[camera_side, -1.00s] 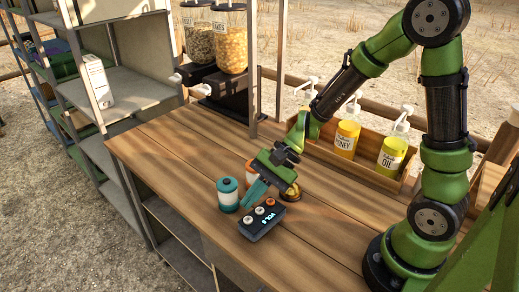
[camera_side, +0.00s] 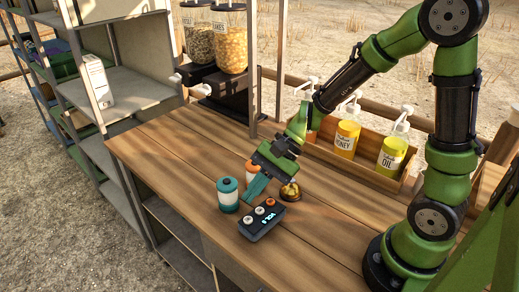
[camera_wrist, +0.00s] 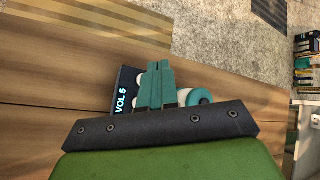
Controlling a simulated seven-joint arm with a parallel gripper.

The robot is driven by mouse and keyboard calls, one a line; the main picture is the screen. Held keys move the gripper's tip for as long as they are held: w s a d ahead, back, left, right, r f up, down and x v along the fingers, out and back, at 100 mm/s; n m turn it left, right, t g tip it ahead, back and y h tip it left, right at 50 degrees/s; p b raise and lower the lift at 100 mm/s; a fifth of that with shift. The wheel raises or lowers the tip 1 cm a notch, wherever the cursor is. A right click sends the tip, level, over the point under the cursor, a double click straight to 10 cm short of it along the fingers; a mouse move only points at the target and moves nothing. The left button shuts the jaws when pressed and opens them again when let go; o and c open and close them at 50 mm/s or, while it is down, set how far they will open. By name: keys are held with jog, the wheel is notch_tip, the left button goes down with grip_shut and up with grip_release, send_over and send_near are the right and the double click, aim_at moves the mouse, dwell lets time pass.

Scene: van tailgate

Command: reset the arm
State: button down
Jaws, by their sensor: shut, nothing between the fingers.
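My gripper (camera_side: 254,189) is above the wooden table, with its teal fingers pointing down and toward the front left. In the wrist view its fingers (camera_wrist: 156,88) are side by side and shut, with nothing between them. They are just behind a dark box (camera_side: 262,220) with several round knobs and a lit display. The fingers hide part of this box in the wrist view (camera_wrist: 125,92).
A teal and white canister (camera_side: 228,195) stands left of the box. An orange object (camera_side: 252,167) is partly hidden behind my gripper. A brass bell-like object (camera_side: 290,191) is to the right. A wooden crate (camera_side: 372,172) holds pump bottles. Cereal dispensers (camera_side: 229,45) stand at the back. The front right tabletop is clear.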

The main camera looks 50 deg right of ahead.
jog(key=s+d+r+n+t+h, duration=0.2)
jog(key=s+d+r+n+h, duration=0.1)
jog(key=r, duration=0.3)
jog(key=s+d+r+n+t+h, duration=0.2)
jog(key=s+d+r+n+h, duration=0.1)
jog(key=s+d+r+n, duration=0.2)
notch_tip(320, 180, up, 2)
jog(key=shift+s+d+r+n+t+h, duration=0.15)
jog(key=shift+s+r+n+t+h, duration=0.15)
jog(key=shift+s, duration=0.4)
jog(key=c, duration=1.8)
grip_release()
jog(key=shift+o, duration=1.2)
jog(key=shift+f, duration=0.2)
jog(key=o, duration=1.6)
jog(key=w+a+f+n+g, duration=0.1)
jog(key=w+a+g, duration=0.1)
jog(key=w+a+f+n+g+h, duration=0.1)
jog(key=w+a+g, duration=0.1)
jog(key=w+a+f+n+g, duration=0.1)
jog(key=w+g, duration=0.1)
jog(key=w, duration=0.1)
jog(key=shift+a+f+n+g+h, duration=0.3)
jog(key=shift+a+f+n, duration=0.1)
jog(key=shift+c, duration=0.2)
notch_tip(320, 180, down, 9)
jog(key=shift+d+g, duration=0.15)
jog(key=shift+g, duration=0.15)
